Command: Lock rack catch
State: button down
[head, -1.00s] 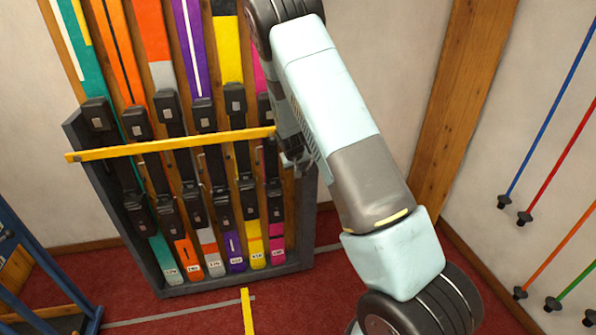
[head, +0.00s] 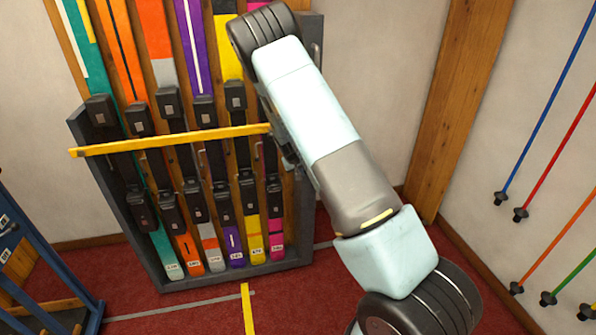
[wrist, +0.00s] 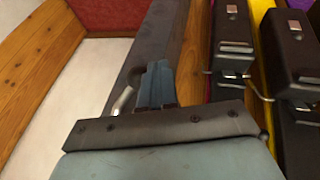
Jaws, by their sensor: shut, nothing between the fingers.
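The ski rack (head: 88,150) is a dark grey frame holding a row of coloured skis. A yellow bar (head: 165,141) crosses in front of them, its left end reaching the left post and its right end meeting my arm's outline. A silver bent handle (head: 315,62) is on the right post, beside my arm. In the wrist view, my gripper (wrist: 157,84) is shut and empty, its fingers over the grey post (wrist: 160,35). A silver bent metal piece (wrist: 122,101) is just left of the fingers; contact is unclear. In the head view my arm hides most of the gripper.
A blue stand (head: 40,255) is at the left. Ski poles (head: 550,95) lean on the right wall. A wooden post (head: 465,100) stands behind my arm. Black bindings (wrist: 232,40) and thin wire hooks lie right of the fingers. Red floor is open in front of the rack.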

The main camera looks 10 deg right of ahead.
jog(key=shift+d+f, duration=0.4)
dwell(1.3)
jog(key=v, duration=1.3)
jog(key=shift+r, duration=0.25)
jog(key=shift+s+a, duration=0.1)
